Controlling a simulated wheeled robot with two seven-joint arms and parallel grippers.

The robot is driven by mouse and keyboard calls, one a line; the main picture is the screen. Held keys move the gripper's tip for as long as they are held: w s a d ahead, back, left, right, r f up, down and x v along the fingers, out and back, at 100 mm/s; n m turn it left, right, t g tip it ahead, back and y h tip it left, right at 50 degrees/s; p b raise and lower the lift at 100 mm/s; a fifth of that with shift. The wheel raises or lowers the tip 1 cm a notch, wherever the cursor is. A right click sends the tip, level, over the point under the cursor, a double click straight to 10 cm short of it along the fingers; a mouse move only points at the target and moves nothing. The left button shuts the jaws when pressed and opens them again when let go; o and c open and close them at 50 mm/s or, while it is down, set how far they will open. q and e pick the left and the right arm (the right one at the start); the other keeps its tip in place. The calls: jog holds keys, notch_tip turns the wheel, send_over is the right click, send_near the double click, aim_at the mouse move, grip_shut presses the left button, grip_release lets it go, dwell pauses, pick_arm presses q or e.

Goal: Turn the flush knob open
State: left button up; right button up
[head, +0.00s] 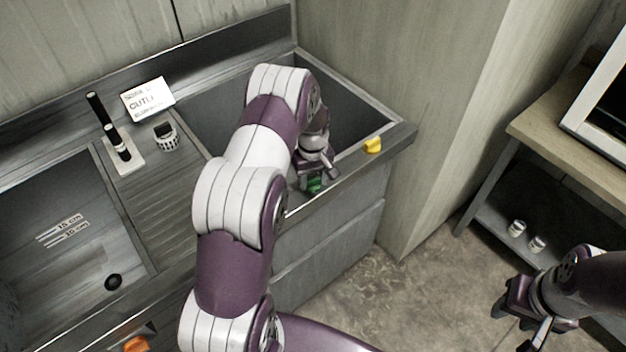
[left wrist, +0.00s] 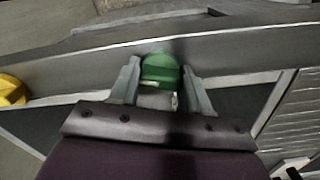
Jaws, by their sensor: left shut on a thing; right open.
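A green knob (head: 314,185) sits on the front rim of the right-hand basin. In the left wrist view the green knob (left wrist: 160,68) stands between the two fingers of my left gripper (left wrist: 163,88). My left gripper (head: 316,181) is shut on it, and my arm covers part of it in the head view. A yellow knob (head: 373,145) stands on the rim further right; it also shows in the left wrist view (left wrist: 12,90). An orange knob (head: 136,344) is at the lower left. No label naming the flush knob is readable. My right gripper (head: 518,322) is open and empty above the floor.
A left basin (head: 75,225) has depth marks and a black drain. Between the basins are a white sign (head: 147,98), black upright handles (head: 118,143) and a small striped cup (head: 166,138). A shelf table (head: 560,135) holds two small white items at right.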

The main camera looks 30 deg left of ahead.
aim_at(313, 178)
pick_arm(q)
jog(key=shift+w+r+n+b, duration=0.15)
jog(key=shift+n+b, duration=0.15)
jog(key=shift+n, duration=1.7)
jog(key=o, duration=1.1)
jog(key=shift+c, duration=0.2)
notch_tip(313, 178, up, 13)
jog(key=b, duration=0.2)
jog(key=shift+f, duration=0.2)
